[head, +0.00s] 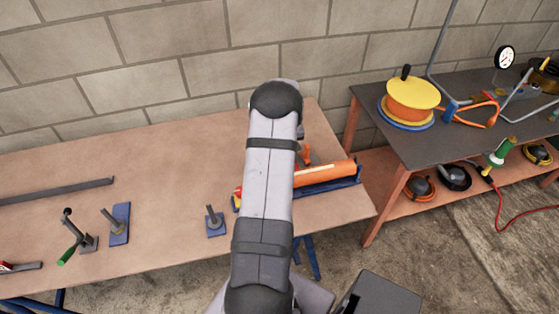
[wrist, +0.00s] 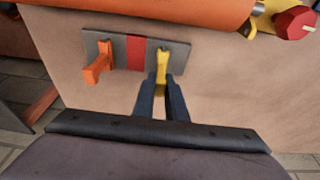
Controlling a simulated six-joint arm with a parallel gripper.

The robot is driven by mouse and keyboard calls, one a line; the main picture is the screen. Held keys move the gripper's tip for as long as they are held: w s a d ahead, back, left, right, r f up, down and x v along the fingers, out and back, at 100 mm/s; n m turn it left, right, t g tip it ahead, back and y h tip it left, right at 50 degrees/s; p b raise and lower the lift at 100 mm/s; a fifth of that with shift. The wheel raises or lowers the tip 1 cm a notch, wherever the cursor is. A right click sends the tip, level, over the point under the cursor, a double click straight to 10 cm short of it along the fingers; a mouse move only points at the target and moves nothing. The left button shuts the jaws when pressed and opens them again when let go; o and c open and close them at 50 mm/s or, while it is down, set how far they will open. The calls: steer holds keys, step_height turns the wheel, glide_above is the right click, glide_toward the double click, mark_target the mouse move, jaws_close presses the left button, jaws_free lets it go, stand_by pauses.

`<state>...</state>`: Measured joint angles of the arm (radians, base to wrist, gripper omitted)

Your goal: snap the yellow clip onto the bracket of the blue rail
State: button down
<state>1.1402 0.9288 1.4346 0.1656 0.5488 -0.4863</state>
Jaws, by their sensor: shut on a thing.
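In the wrist view the yellow clip (wrist: 162,66) is between the fingertips of my gripper (wrist: 161,88), which is shut on it. The clip overlaps the right part of a grey plate with a red stripe; I cannot tell whether it touches the plate. The blue rail (head: 335,187) lies along the right part of the bench in the head view, under a long orange cylinder (head: 325,173). The rail's left part is behind my arm, and I cannot make out its bracket. My gripper is hidden in the head view.
An orange clip (wrist: 98,66) stands on the left of the grey plate (wrist: 179,57). The orange cylinder and a red knob (wrist: 295,22) are at the top of the wrist view. Blue-based posts (head: 216,224) stand left on the bench (head: 165,180). A dark table (head: 385,140) is at right.

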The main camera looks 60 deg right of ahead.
steer(key=shift+r+p, duration=1.3)
steer(key=shift+r, duration=0.9)
steer(key=s+d+r+p, duration=0.2)
steer(key=s+d+r, duration=0.1)
steer(key=s, duration=0.5)
steer(key=s+d+r+p, duration=0.1)
steer(key=s+d+r, duration=0.2)
steer(key=s, duration=0.5)
steer(key=s+d+r+p, duration=0.2)
steer(key=s+d+r, duration=0.1)
steer(key=s, duration=0.6)
steer(key=shift+d+r+p, duration=0.25)
steer(key=shift+r+p, duration=0.05)
steer(key=shift+r, duration=0.45)
steer(key=shift+f, duration=0.1)
steer(key=shift+f+b, duration=2.1)
steer(key=shift+f, duration=0.7)
steer(key=shift+f+b, duration=1.3)
steer(key=shift+f, duration=0.1)
